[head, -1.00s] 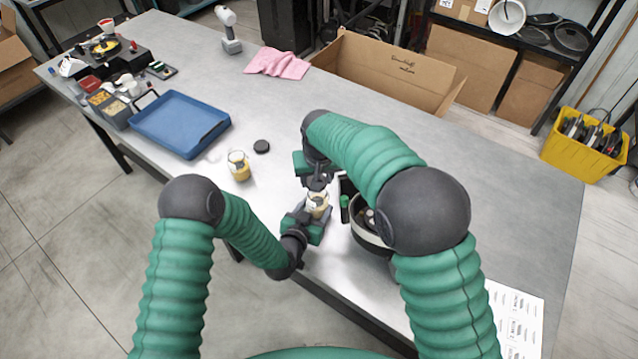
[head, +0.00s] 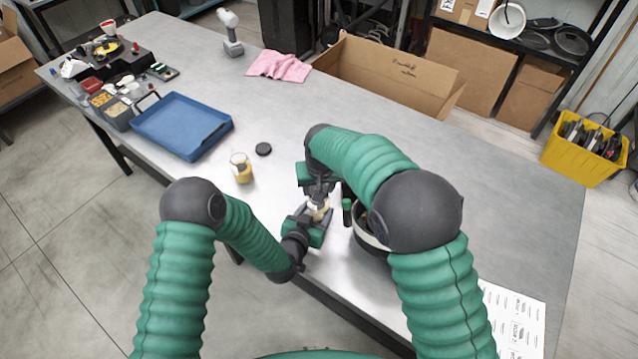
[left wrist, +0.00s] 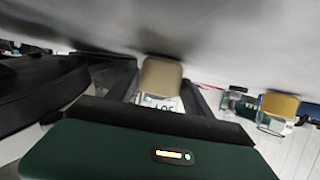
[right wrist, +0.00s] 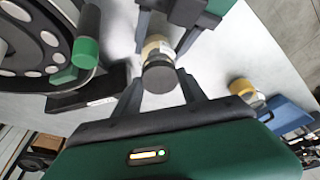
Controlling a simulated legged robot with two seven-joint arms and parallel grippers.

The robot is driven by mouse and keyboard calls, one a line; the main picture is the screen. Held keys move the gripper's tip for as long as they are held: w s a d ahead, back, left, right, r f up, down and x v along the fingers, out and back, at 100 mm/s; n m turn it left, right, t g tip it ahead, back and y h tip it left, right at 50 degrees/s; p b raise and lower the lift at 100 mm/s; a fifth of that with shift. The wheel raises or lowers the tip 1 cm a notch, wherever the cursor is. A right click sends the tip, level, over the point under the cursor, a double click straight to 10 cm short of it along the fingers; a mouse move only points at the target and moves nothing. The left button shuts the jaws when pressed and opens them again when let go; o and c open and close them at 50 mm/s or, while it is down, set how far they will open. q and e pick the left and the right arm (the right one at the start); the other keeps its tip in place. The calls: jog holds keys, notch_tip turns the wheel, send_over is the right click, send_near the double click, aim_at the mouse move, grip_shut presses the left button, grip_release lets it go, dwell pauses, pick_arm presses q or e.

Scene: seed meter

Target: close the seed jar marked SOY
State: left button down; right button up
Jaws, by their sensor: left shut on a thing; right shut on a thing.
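The SOY jar (left wrist: 160,85) is a small clear jar with beige contents and a white label whose lettering shows upside down in the left wrist view. My left gripper (head: 316,213) is shut around its body near the table's front edge. My right gripper (head: 318,186) is directly above, pointing down, shut on a dark round lid (right wrist: 160,78). In the right wrist view the lid lines up with the mouth of the jar (right wrist: 155,46). Whether it is seated or only close above is hidden by the fingers.
A second jar with yellow contents (head: 242,172) stands to the left, with a loose black lid (head: 263,149) behind it. A blue tray (head: 222,128) lies farther left. A round seed meter (head: 368,237) and green-capped cylinder (head: 347,208) are close on the right.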

jog(key=shift+d, duration=0.2)
jog(key=shift+f, duration=0.55)
dwell(0.3)
jog(key=m+h, duration=0.1)
jog(key=m, duration=0.2)
jog(key=shift+a, duration=0.2)
jog(key=o, duration=1.3)
jog(key=shift+r, duration=0.15)
